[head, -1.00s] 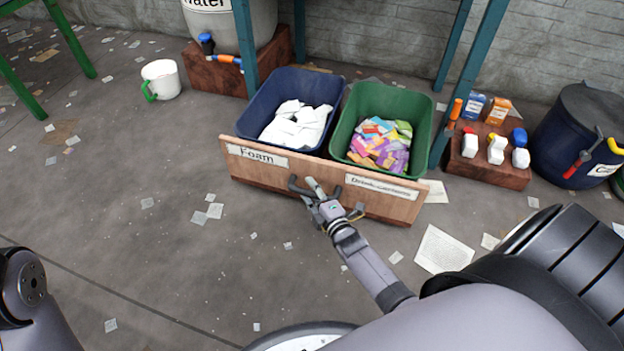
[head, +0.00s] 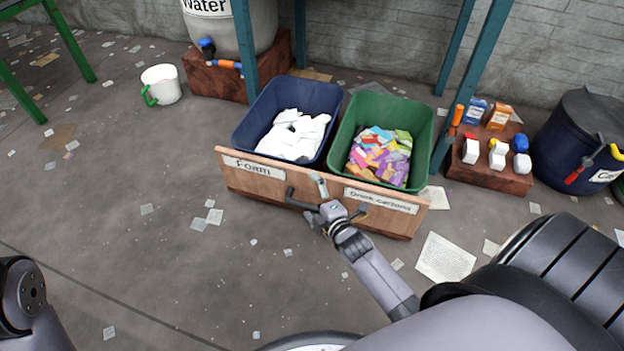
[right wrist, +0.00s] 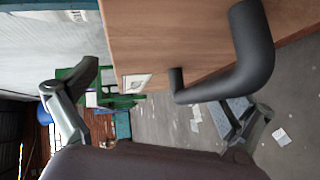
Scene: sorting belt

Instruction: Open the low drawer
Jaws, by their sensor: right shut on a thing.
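The low drawer has a wide wooden front (head: 238,178) and stands pulled out on the floor side of the teal legs. It holds a blue bin (head: 240,135) with white foam pieces and a green bin (head: 425,130) with colourful cartons. Its dark handle (head: 291,197) is at the middle of the front, and shows large in the right wrist view (right wrist: 255,60). My right gripper (head: 317,203) is at the handle and shut on it; it partly hides the handle's right part. Of my left arm only a link shows at the lower left; its gripper is out of view.
Small bottles and boxes stand on a low block (head: 487,176) at right, next to a dark blue drum (head: 560,140). The floor before the drawer holds only flat scraps.

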